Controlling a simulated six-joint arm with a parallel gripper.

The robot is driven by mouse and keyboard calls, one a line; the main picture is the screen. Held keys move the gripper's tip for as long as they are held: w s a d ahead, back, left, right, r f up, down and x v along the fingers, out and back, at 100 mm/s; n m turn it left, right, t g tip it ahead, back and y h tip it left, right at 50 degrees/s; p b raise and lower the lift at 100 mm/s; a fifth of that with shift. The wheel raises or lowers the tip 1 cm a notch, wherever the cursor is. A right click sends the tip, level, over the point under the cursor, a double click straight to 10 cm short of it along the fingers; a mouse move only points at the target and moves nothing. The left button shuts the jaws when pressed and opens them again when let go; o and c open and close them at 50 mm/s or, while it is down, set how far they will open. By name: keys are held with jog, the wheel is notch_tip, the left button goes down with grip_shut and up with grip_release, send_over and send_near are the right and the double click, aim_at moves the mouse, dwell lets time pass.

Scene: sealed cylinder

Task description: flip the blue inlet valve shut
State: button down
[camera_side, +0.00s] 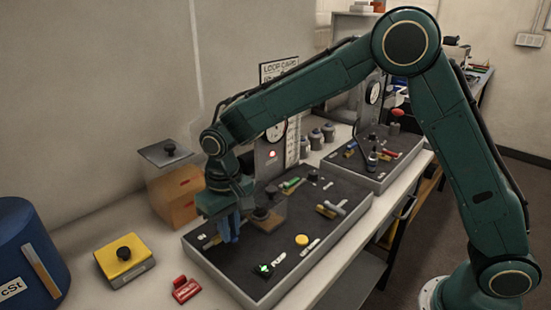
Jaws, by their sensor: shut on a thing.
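The blue inlet valve (226,235) is at the left end of the dark control panel (240,268), and only a small blue part shows below my gripper. My gripper (231,225) points down over it and is shut on it. The fingers and the blue part overlap in this view, so the lever's exact angle is hard to tell. Brass-coloured fittings and a dark block (266,219) sit just right of my gripper. A green handle (291,183) lies farther back on the same panel.
A grey T-handle (331,208), yellow button (301,240) and green-lit switch (263,270) share the panel. A red lamp (271,153) glows behind. A yellow box (124,262), red block (185,290) and blue drum (22,245) stand left. A second panel (365,170) is at right.

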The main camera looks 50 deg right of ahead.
jog(key=c, duration=1.4)
grip_release()
jog(key=shift+c, duration=0.2)
jog(key=shift+r, duration=0.15)
notch_tip(320, 180, up, 14)
jog(key=shift+f, duration=0.2)
